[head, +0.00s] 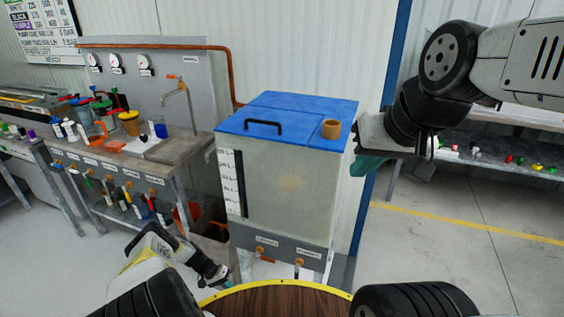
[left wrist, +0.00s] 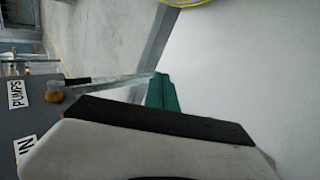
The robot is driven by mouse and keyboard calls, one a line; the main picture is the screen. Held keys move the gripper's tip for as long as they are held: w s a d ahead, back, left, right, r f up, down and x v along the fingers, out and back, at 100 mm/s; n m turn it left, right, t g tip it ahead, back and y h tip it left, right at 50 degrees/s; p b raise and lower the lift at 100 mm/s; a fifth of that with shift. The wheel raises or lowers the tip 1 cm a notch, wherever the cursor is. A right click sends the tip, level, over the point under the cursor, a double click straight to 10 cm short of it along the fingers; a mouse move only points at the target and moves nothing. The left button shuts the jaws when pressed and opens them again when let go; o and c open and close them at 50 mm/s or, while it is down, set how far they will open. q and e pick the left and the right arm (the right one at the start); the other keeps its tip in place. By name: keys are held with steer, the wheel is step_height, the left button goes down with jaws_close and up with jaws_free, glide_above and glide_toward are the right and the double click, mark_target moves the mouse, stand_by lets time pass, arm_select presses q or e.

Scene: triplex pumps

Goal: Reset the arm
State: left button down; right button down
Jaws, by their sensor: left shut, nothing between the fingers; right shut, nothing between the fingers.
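My right arm reaches in from the upper right in the head view. Its gripper (head: 368,165) has teal fingers, is shut and empty, and hangs by the right side of the tank, in front of the blue post. My left arm comes in at the lower left. Its gripper (head: 219,277) is low, by the tank's lower left side, small and partly hidden. In the left wrist view the left gripper's teal fingers (left wrist: 162,93) are together with nothing between them, near a pipe and valve (left wrist: 70,90) under the labelled panel.
The tank (head: 290,185) with a blue lid (head: 285,112) stands in the middle. A bench (head: 180,148) with bottles and taps is at left. A shelf (head: 530,170) with small coloured parts is at right. A yellow-rimmed wooden disc (head: 280,302) is in front. Floor at right is open.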

arm_select(q)
steer(key=w+a+r+y, duration=0.1)
steer(key=w+r, duration=0.3)
steer(key=r, duration=0.5)
steer(key=w+a+r+m+y, duration=0.1)
steer(key=w+r, duration=0.4)
steer(key=r, duration=0.3)
steer(key=w+a+r+y, duration=0.1)
steer(key=w+r, duration=0.3)
steer(key=r, duration=0.5)
step_height(320, 180, up, 24)
steer(key=d+f+t+y, duration=0.1)
steer(key=d+t+y, duration=0.1)
steer(key=s+d+r+t+y, duration=0.1)
steer(key=s+d+r+t, duration=0.1)
steer(key=s+r, duration=0.65)
steer(key=s+d+r+t+y, duration=0.15)
steer(key=s+r, duration=0.35)
steer(key=r, duration=0.7)
steer(key=s+d+r+n+t, duration=0.1)
steer(key=s+r, duration=0.1)
steer(key=s, duration=0.8)
steer(key=s+d+r+n+t+h, duration=0.1)
steer(key=s+r+t, duration=0.1)
steer(key=s, duration=0.7)
steer(key=shift+s+d+r, duration=0.25)
steer(key=shift+s+r, duration=0.1)
steer(key=shift+r, duration=0.2)
steer(key=shift+h, duration=0.25)
